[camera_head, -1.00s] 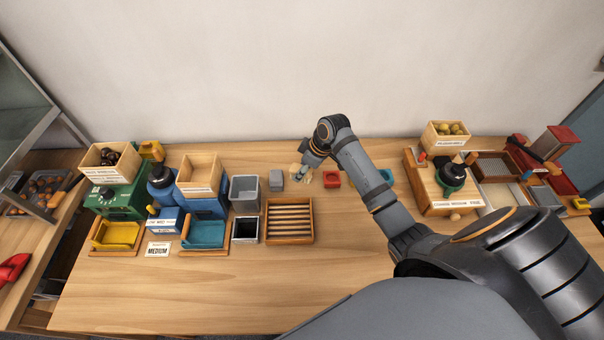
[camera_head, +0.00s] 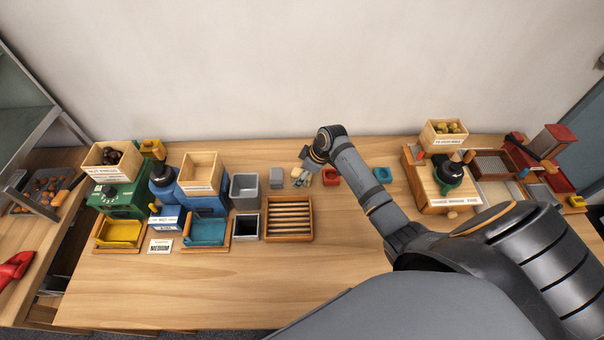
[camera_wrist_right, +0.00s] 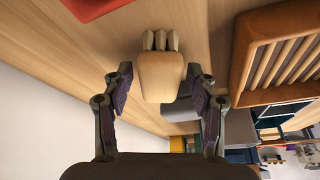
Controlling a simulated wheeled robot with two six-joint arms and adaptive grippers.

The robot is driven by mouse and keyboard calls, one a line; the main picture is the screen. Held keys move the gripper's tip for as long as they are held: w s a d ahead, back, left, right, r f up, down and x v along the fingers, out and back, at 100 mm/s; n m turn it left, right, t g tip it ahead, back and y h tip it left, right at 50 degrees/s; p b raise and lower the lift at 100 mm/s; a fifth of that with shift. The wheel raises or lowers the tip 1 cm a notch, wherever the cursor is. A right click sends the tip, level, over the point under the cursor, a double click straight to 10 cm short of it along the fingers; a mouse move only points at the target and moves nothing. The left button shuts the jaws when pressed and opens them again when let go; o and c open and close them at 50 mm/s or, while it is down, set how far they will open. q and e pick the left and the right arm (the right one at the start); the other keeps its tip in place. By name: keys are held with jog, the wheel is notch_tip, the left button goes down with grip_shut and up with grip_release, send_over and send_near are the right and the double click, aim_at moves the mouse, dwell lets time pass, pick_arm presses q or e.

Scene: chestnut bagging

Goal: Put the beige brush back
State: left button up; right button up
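The beige brush (camera_wrist_right: 160,76) is in the right wrist view, a rounded block with several pale bristle tufts at its far end. My right gripper (camera_wrist_right: 160,90) is open, with one finger on each side of the brush and a visible gap to both. In the head view the right gripper (camera_head: 305,173) is low at the back of the table, between a grey block and a red dish. The brush is small and partly hidden by the gripper there. My left gripper is not in view.
The grey block (camera_head: 276,178) is just left of the gripper, the red dish (camera_head: 330,178) just right. A slatted wooden tray (camera_head: 289,239) is in front. The front of the table (camera_head: 200,290) is clear.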

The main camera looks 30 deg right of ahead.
jog(key=b+v, duration=0.1)
jog(key=v, duration=1.1)
jog(key=shift+r, duration=0.2)
